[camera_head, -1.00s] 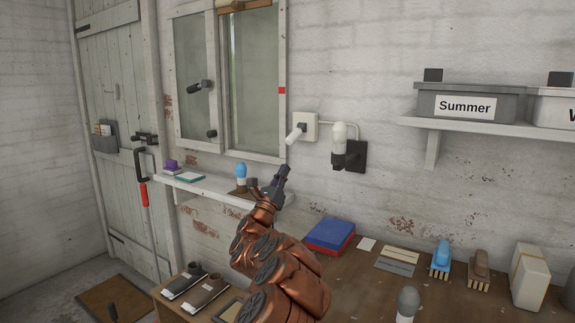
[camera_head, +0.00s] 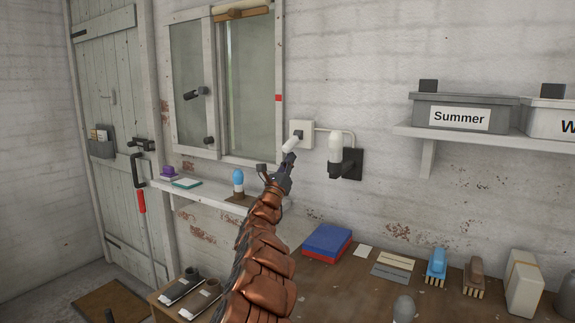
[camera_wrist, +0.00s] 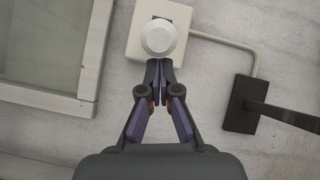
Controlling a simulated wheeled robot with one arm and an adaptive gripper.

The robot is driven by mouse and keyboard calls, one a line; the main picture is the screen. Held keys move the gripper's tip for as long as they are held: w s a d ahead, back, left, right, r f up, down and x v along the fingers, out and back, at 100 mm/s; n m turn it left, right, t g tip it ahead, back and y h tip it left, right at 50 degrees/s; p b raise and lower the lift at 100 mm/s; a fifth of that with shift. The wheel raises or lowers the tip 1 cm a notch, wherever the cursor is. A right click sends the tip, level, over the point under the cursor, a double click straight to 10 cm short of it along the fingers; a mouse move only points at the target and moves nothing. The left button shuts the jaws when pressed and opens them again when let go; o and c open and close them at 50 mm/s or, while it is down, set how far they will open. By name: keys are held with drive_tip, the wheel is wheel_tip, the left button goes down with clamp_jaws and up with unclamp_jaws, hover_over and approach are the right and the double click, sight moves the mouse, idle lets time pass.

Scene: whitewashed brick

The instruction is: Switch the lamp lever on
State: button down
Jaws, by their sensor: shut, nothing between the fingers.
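The lamp lever (camera_head: 291,144) is a white-tipped handle on a cream switch plate (camera_head: 307,141) on the brick wall. In the head view it slants down to the left. In the wrist view its round white end (camera_wrist: 158,37) faces the camera, just beyond my fingertips. The wall lamp (camera_head: 336,150), with a white bulb and a black mount, is right of the plate and joined to it by a conduit. My gripper (camera_head: 287,163) is shut and empty, just below the lever. In the wrist view my gripper (camera_wrist: 159,66) is at the lever's lower edge; I cannot tell whether they touch.
A window with an open frame (camera_head: 222,90) is left of the switch. A narrow sill shelf (camera_head: 207,192) below it holds a blue-topped item (camera_head: 238,181). A shelf with a Summer bin (camera_head: 464,113) is at right. The workbench (camera_head: 340,285) holds boxes and brushes.

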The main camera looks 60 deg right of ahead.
drive_tip(key=shift+w+d+r, duration=0.1)
drive_tip(key=shift+d+r, duration=0.2)
